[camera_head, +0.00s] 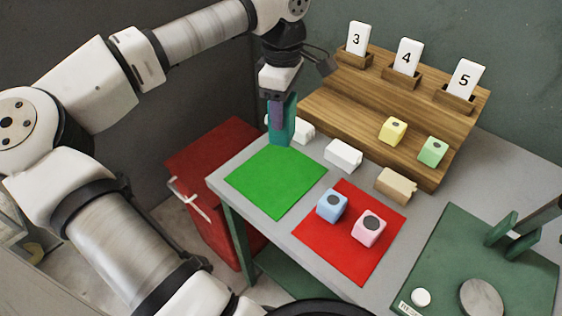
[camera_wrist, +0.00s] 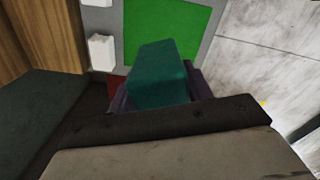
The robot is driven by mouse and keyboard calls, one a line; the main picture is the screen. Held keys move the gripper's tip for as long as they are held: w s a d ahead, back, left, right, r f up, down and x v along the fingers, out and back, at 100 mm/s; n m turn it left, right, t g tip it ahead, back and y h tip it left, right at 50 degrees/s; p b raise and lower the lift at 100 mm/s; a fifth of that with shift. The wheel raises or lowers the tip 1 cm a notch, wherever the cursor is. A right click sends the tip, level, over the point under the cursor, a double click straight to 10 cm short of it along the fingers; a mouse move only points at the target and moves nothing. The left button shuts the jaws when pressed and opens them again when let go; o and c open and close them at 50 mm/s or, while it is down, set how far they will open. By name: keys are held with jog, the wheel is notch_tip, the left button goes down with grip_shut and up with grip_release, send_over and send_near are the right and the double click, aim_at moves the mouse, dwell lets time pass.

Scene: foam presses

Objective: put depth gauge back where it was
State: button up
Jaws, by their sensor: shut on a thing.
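My gripper (camera_head: 277,105) is shut on a teal piece (camera_head: 289,128), which I take to be the depth gauge. It hangs upright below the fingers, at the back edge of the green mat (camera_head: 275,180). In the wrist view the teal piece (camera_wrist: 158,75) stands out between the purple fingers (camera_wrist: 195,88), with the green mat (camera_wrist: 195,22) beyond it. Whether its lower end touches the table or mat cannot be told. The gripper hides part of its upper end.
A wooden stepped rack (camera_head: 345,108) stands behind, with number cards 3, 4, 5 and two cubes. White blocks (camera_head: 343,155) and a tan block (camera_head: 395,185) line its front. A red mat (camera_head: 345,250) holds blue and pink cubes. A green press (camera_head: 480,260) stands right.

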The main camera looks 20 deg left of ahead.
notch_tip(320, 180, down, 12)
jog(key=b, duration=0.6)
jog(key=shift+f+b, duration=0.15)
jog(key=shift+b, duration=0.2)
jog(key=shift+f, duration=0.15)
jog(key=o, duration=1.2)
jog(key=shift+c, duration=0.2)
notch_tip(320, 180, up, 12)
jog(key=shift+r+b, duration=0.2)
jog(key=shift+b, duration=0.25)
